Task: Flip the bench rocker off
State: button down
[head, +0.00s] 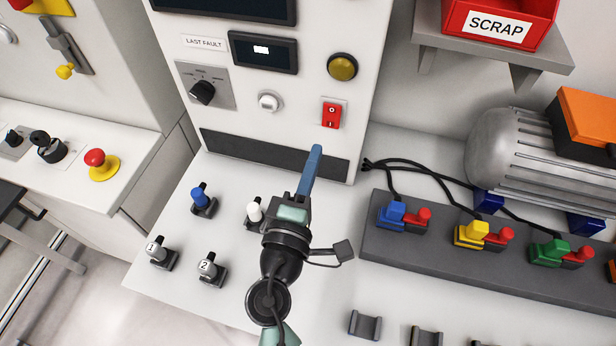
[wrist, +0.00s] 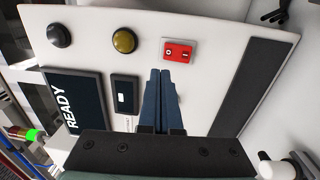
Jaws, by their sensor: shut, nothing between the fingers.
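The bench rocker (head: 332,114) is a small red switch in a pale frame on the upright white panel. Its O mark is above its I mark in the head view. In the wrist view the rocker (wrist: 179,52) lies sideways, with O at the left. I cannot tell which half is pressed in. My gripper (head: 316,150) has its blue fingers together and empty, pointing up at the panel, just below the rocker in the head view. In the wrist view the fingertips (wrist: 160,72) are a little below and left of it. They look apart from the rocker.
A yellow button (head: 342,66) is above the rocker, with a white button (head: 268,102) and a black rotary knob (head: 202,92) to its left. Several upright plugs stand on the bench around my arm. Cables and a grey motor (head: 505,150) are at the right.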

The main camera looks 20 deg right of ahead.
jog(key=s+a, duration=0.2)
jog(key=s, duration=0.1)
jog(key=shift+r, duration=0.4)
jog(key=shift+r, duration=0.1)
jog(key=w+a+r+m+t+y, duration=0.1)
jog(key=w+a+r+m+t, duration=0.3)
jog(key=r, duration=0.9)
jog(key=w+r+m+t+y, duration=0.15)
jog(key=r+m, duration=0.45)
jog(key=r, duration=0.8)
jog(key=s+a+r+t+y, duration=0.2)
jog(key=s+r, duration=0.1)
jog(key=r, duration=0.3)
jog(key=s+a+r+t+y, duration=0.2)
jog(key=s+r+y, duration=0.1)
jog(key=r, duration=0.3)
jog(key=s+a+r+m+t+y, duration=0.1)
jog(key=s+a+r+t+y, duration=0.1)
jog(key=r, duration=0.5)
jog(key=s+y, duration=0.1)
jog(key=s, duration=0.1)
jog(key=shift+s+a, duration=0.3)
jog(key=shift+s, duration=0.05)
